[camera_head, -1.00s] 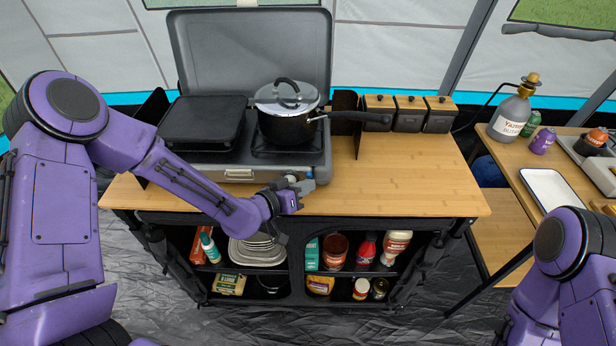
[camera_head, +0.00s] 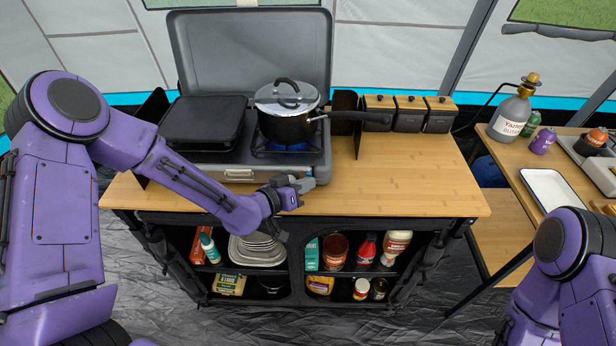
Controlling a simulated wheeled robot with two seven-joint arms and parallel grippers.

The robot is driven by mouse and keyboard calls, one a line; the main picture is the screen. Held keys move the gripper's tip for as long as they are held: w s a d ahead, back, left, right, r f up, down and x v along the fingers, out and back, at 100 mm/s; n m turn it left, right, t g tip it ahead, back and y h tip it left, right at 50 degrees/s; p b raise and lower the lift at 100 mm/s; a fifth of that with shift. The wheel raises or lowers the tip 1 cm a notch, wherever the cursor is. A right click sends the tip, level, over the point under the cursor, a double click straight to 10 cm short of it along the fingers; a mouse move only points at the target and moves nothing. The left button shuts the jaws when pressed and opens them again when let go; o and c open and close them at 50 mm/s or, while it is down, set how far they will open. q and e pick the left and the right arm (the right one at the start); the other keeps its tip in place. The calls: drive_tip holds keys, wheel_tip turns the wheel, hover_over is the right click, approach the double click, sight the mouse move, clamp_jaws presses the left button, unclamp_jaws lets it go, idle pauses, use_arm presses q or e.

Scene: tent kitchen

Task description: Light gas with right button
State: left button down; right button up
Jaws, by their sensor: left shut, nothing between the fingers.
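The grey gas stove (camera_head: 322,172) stands with its lid open on the wooden counter. A blue flame (camera_head: 290,147) shows under the black pot (camera_head: 286,124) on the right burner. My left gripper (camera_head: 306,184) is at the stove's front right, where the right button is; its fingers are shut and the button is hidden behind them. I cannot tell whether the fingers touch it. The black griddle (camera_head: 205,122) covers the left burner. My right arm enters at the lower right; its gripper is out of view.
The wooden counter (camera_head: 420,178) is clear to the right of the stove. Several dark canisters (camera_head: 409,121) with wooden lids stand at its back. A grey gas bottle (camera_head: 510,115) stands on the side table, by a white tray (camera_head: 549,188). Shelves below hold plates and jars.

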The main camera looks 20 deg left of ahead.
use_arm(q)
drive_tip(key=shift+s+d, duration=0.2)
drive_tip(key=shift+s, duration=0.55)
drive_tip(key=shift+s+d, duration=0.25)
drive_tip(key=shift+s, duration=0.55)
drive_tip(key=shift+s+d, duration=0.2)
drive_tip(key=shift+s, duration=0.65)
drive_tip(key=shift+s+d, duration=0.25)
drive_tip(key=shift+s, duration=0.55)
drive_tip(key=s+a+f+n+g+y+b, duration=0.1)
drive_tip(key=s+a+f+n+g+y, duration=0.3)
drive_tip(key=s+f, duration=0.65)
drive_tip(key=s+a+f+n+g+y, duration=0.1)
drive_tip(key=s+a+f+g+y, duration=0.25)
drive_tip(key=s+a+f, duration=0.45)
drive_tip(key=s+a+f+n+g+y, duration=0.1)
drive_tip(key=s+a+f+g+y, duration=0.1)
drive_tip(key=s, duration=0.6)
wheel_tip(320, 180, down, 3)
drive_tip(key=shift+s+a+r+n+b, duration=0.2)
drive_tip(key=shift+s+a+n+b, duration=0.15)
drive_tip(key=shift+a, duration=0.3)
